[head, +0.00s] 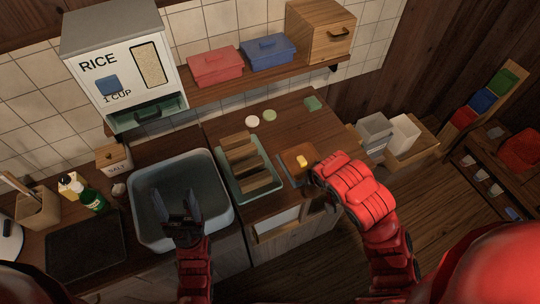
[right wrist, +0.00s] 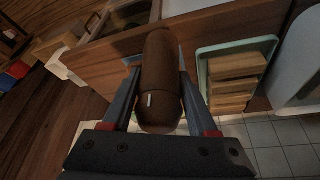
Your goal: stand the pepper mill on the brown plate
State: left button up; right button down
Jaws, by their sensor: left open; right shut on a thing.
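The pepper mill (right wrist: 162,78) is a dark brown rounded cylinder with a small pale mark, seen in the right wrist view. My right gripper (right wrist: 160,92) is shut on it, one finger on each side. In the head view my red right arm largely hides this gripper and the mill, near the counter's front right edge. A flat brown square (head: 298,159) with a small yellow piece on it lies on the counter just beyond that gripper; I cannot tell for sure that it is the brown plate. My left gripper (head: 181,210) is open and empty over the sink basin.
A pale green tray (head: 277,186) with several brown blocks stands left of the brown square. The sink basin (head: 222,215) is further left. Small round pieces (head: 252,121) and a green piece (head: 313,103) lie at the back. Counter between them is clear. Bins (head: 375,133) stand right.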

jog(key=w+f+b, duration=0.1)
jog(key=w+b, duration=0.2)
jog(key=w, duration=0.2)
jog(key=w+f+b, duration=0.2)
jog(key=w, duration=0.3)
jog(key=w+f+b, duration=0.2)
jog(key=w+b, duration=0.1)
jog(key=w, duration=0.3)
jog(key=shift+b, duration=0.3)
jog(key=shift+f+b, duration=0.2)
jog(key=shift+b, duration=0.1)
jog(key=shift+c, duration=1)
grip_release()
jog(key=shift+r, duration=0.1)
